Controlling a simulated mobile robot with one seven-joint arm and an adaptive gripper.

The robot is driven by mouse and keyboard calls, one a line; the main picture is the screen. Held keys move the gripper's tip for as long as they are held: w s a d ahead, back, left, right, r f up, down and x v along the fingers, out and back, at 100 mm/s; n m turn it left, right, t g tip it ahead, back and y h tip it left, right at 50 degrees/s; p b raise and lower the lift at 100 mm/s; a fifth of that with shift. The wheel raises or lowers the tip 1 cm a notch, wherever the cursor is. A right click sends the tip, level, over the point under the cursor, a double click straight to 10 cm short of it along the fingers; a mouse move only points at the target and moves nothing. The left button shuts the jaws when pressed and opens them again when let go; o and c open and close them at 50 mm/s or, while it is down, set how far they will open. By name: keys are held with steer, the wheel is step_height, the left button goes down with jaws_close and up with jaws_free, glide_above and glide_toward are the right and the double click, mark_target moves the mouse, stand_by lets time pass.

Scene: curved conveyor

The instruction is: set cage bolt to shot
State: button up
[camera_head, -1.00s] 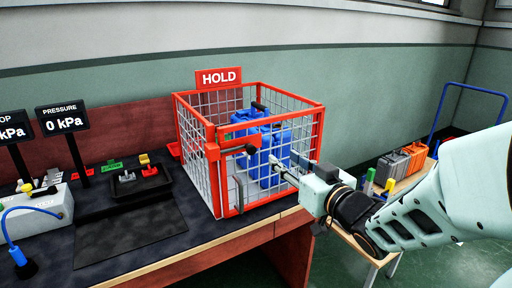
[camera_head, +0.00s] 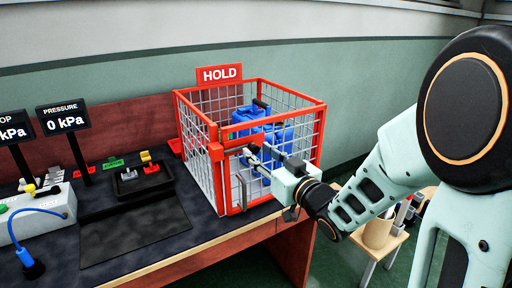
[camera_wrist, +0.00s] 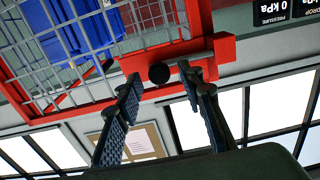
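The red-framed wire cage (camera_head: 318,132) stands on the dark bench with a red HOLD sign (camera_head: 220,75) on top. The cage bolt is at the top of the front door; its round black knob (camera_wrist: 159,74) shows in the wrist view against a red bar (camera_wrist: 140,62). A red latch block (camera_head: 215,152) sits at the front left corner post. My gripper (camera_head: 250,155) is at the knob's height at the cage front. In the wrist view its open fingers (camera_wrist: 158,78) lie on either side of the knob, apart from it as far as I can tell. In the head view my fingers largely hide the knob.
Blue containers (camera_head: 270,130) are inside the cage. A grey door handle (camera_head: 241,190) is below my gripper. Left are a black tray (camera_head: 128,185), a pressure display (camera_head: 61,116) and a control box (camera_head: 40,222). A small side table (camera_head: 375,260) stands right.

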steer(key=shift+x, duration=1.45)
steer(key=shift+c, duration=0.2)
jaws_close()
